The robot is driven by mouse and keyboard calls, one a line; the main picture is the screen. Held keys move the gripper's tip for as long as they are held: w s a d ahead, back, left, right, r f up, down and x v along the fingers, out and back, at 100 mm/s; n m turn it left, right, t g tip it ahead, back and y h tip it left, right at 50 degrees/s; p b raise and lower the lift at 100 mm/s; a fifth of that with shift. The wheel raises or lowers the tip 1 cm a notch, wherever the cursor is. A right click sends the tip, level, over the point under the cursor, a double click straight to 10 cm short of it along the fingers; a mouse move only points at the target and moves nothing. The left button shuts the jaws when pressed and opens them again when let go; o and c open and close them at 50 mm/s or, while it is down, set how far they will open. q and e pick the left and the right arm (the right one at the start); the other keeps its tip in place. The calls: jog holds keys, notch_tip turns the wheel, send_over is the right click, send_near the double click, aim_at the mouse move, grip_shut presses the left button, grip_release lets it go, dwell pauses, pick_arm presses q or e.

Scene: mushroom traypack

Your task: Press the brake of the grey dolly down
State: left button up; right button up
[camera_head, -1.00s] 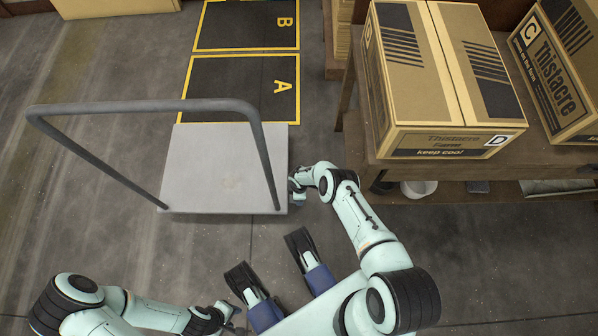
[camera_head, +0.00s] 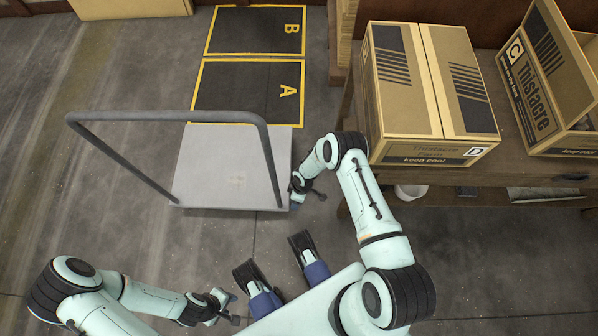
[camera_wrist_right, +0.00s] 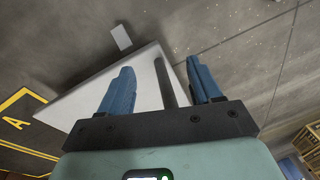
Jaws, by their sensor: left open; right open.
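The grey dolly stands in the middle left of the head view, with a pale flat platform (camera_head: 215,165) and a dark grey hoop handle (camera_head: 170,116). My right gripper (camera_head: 296,203) is at the platform's near right corner; its fingers are largely hidden in the head view. In the right wrist view it is open (camera_wrist_right: 160,68), with blue fingers either side of the handle post (camera_wrist_right: 166,88) in the picture. A small pale plate (camera_wrist_right: 121,38) shows just off the platform's edge; I cannot tell if it is the brake. My left gripper (camera_head: 230,308) is open and empty, low in the head view.
A wooden table (camera_head: 440,176) with cardboard boxes (camera_head: 425,85) stands to the right, close to my right arm. Floor mats marked A (camera_head: 245,90) and B (camera_head: 255,32) lie beyond the dolly. The floor to the left is clear.

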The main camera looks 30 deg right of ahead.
pick_arm(q)
jog(key=p+v, duration=0.3)
jog(key=v, duration=0.1)
jog(key=shift+d+r, duration=0.1)
jog(key=shift+r, duration=0.05)
pick_arm(e)
jog(key=s+a+r+m, duration=0.2)
jog(key=s+r+m, duration=0.1)
jog(key=s+r, duration=0.2)
notch_tip(320, 180, up, 2)
jog(key=shift+s+a+r+y, duration=0.15)
jog(key=shift+s+a+y, duration=0.1)
jog(key=shift+y, duration=0.15)
